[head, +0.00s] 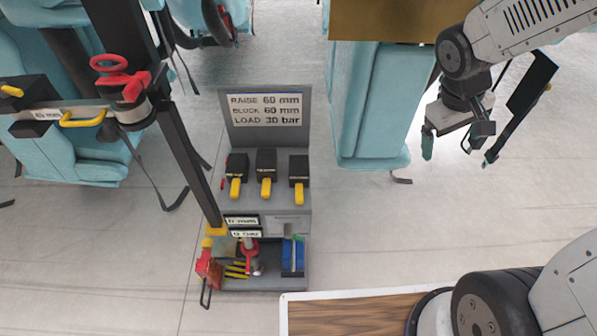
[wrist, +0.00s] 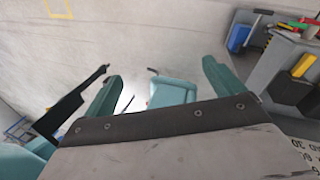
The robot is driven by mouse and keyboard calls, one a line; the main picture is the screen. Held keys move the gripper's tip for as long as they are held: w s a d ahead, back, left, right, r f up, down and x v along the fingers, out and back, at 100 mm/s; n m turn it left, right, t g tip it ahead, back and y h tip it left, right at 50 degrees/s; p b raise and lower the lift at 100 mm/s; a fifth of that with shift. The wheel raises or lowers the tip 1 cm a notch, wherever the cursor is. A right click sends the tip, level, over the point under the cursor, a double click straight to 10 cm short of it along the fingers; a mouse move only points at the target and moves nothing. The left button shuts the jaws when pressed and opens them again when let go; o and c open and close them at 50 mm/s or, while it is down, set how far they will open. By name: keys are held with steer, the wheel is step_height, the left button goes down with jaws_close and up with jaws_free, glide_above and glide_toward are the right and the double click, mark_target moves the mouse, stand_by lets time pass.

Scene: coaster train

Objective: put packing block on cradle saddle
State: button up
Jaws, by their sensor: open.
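Three black blocks with yellow handles stand in a row on the grey cart: a left one (head: 237,165), a middle one (head: 266,161) and a right one (head: 299,168). They look like the packing blocks. My gripper (head: 458,150) is open and empty, high at the right, well apart from the cart. Its teal fingers also show spread in the wrist view (wrist: 160,78), with nothing held between them. At the far left, a grey beam (head: 75,106) carries black parts with yellow handles and a red handwheel (head: 118,80). I cannot tell which part is the cradle saddle.
The cart's sign (head: 265,109) reads raise 60 mm, block 60 mm, load 30 bar. A dark post (head: 188,165) slants close to the cart's left side. Teal seats (head: 370,110) stand between cart and gripper. A wood-topped surface (head: 345,315) lies in front. Floor right of the cart is clear.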

steer(key=w+a+f+n+t+y, duration=0.2)
steer(key=w+a+f+n, duration=0.2)
steer(key=w+f, duration=0.45)
steer(key=w+a+f+n+t+y, duration=0.2)
steer(key=w+a+f+n+y, duration=0.15)
steer(key=w+f, duration=0.5)
steer(key=n+g+y, duration=0.4)
steer(key=n+y, duration=0.3)
steer(key=y, duration=0.4)
glide_toward(304, 164)
steer(key=x, duration=0.4)
steer(key=shift+s+f, duration=0.25)
steer(key=shift+s, duration=0.15)
steer(key=x, duration=0.7)
steer(key=shift+w+a, duration=0.25)
steer(key=shift+w, duration=0.15)
steer(key=shift+r, duration=0.1)
steer(key=c, duration=1.7)
steer(key=shift+c, duration=0.2)
